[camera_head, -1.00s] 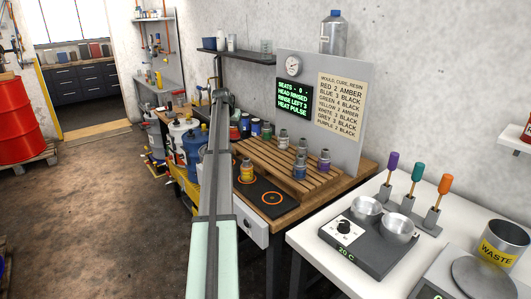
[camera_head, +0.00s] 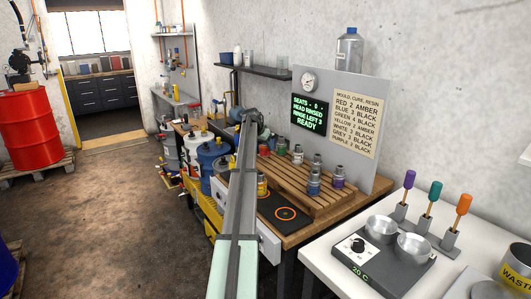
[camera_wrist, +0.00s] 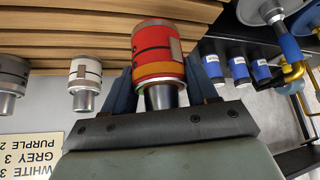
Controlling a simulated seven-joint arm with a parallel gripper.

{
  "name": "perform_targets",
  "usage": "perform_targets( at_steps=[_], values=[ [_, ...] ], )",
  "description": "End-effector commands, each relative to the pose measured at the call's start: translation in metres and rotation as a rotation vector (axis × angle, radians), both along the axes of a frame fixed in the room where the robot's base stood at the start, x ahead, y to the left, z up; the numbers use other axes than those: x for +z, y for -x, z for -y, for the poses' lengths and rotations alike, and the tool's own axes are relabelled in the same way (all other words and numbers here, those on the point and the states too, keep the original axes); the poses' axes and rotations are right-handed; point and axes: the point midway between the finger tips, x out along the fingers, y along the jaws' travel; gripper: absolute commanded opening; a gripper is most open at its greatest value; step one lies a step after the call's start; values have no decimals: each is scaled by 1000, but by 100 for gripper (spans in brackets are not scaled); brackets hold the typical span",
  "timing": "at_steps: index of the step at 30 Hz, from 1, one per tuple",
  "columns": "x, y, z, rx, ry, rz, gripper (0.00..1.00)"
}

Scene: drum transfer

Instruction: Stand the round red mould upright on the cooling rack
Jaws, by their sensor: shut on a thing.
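In the wrist view my gripper (camera_wrist: 163,90) is shut on the round red mould (camera_wrist: 157,52), with a blue finger on each side of it. The mould has an orange-red body with a tan patch, and its silver neck points toward the gripper's palm. Its far end overlaps the slats of the wooden cooling rack (camera_wrist: 50,45); I cannot tell whether it touches them. In the head view my arm hides the gripper. The rack (camera_head: 290,189) there lies on the bench with several moulds upright on it, necks up.
A white mould (camera_wrist: 85,82) and a grey mould (camera_wrist: 12,82) stand beside the red one. A blue mould (camera_head: 313,184), a purple mould (camera_head: 338,177) and a yellow mould (camera_head: 262,188) are nearer the front.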

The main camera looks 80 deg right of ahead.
Motion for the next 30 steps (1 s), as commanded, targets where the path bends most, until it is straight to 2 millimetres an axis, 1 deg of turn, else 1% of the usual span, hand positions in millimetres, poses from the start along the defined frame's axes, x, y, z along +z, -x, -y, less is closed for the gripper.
perform_targets(
  at_steps=[6,9,20,21,28,30],
  values=[
    [-25,0,0,0,1,0,14],
    [-33,0,0,0,1,0,14],
    [-35,0,0,0,1,0,14],
    [-36,0,0,0,0,0,60],
    [-35,0,0,0,0,0,82],
    [-35,0,0,0,0,0,83]
  ],
)
